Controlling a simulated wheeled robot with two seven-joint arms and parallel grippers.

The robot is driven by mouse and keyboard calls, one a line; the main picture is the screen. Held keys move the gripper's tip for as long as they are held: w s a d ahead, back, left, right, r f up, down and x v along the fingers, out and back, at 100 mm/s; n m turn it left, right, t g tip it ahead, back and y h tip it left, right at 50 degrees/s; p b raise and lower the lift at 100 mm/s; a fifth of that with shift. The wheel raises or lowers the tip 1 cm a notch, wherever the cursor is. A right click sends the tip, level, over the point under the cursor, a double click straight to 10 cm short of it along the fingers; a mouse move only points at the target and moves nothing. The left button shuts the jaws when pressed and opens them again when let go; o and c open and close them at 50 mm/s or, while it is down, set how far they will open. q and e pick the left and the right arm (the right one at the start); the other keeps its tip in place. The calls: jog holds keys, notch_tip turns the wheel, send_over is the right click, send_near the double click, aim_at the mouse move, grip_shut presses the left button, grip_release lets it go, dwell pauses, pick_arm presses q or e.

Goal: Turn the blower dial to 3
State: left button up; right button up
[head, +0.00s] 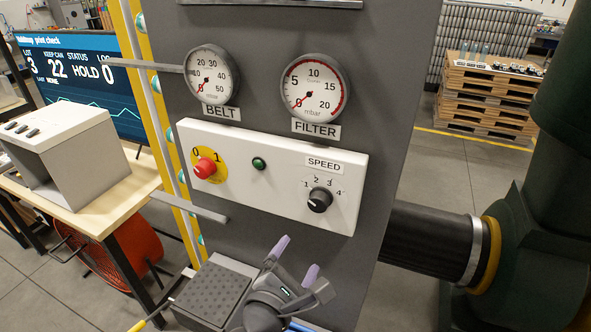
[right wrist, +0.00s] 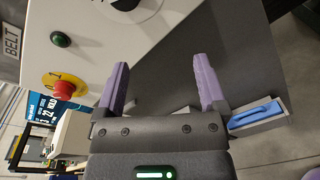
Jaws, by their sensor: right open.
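The blower dial (head: 319,200) is a black round knob on the white control panel (head: 275,185), under the SPEED label (head: 324,164). Numbers 1 to 4 arc above it; its exact setting is too small to tell. In the right wrist view the dial (right wrist: 126,4) is cut off by the top edge. My right gripper (head: 297,260) has lilac fingertips, open and empty, below the dial and apart from it. It also shows in the right wrist view (right wrist: 160,85), with a clear gap between the fingers. My left gripper is not in view.
A red knob (head: 204,167) on a yellow plate and a green button (head: 259,163) sit left of the dial. BELT (head: 210,75) and FILTER (head: 314,82) gauges are above. A grey box (head: 212,292) is left of my gripper; a black duct (head: 430,240) runs at right.

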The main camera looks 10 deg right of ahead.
send_near(317, 206)
jog(key=f, duration=0.1)
jog(key=h, duration=0.1)
jog(key=shift+t, duration=0.4)
jog(key=p+x, duration=0.1)
jog(key=x, duration=0.8)
jog(key=shift+w+d+p, duration=0.1)
jog(key=shift+w+p, duration=0.2)
jog(key=shift+w, duration=0.1)
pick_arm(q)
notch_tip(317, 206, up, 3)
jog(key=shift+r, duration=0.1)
pick_arm(e)
jog(key=shift+f, duration=0.1)
grip_shut()
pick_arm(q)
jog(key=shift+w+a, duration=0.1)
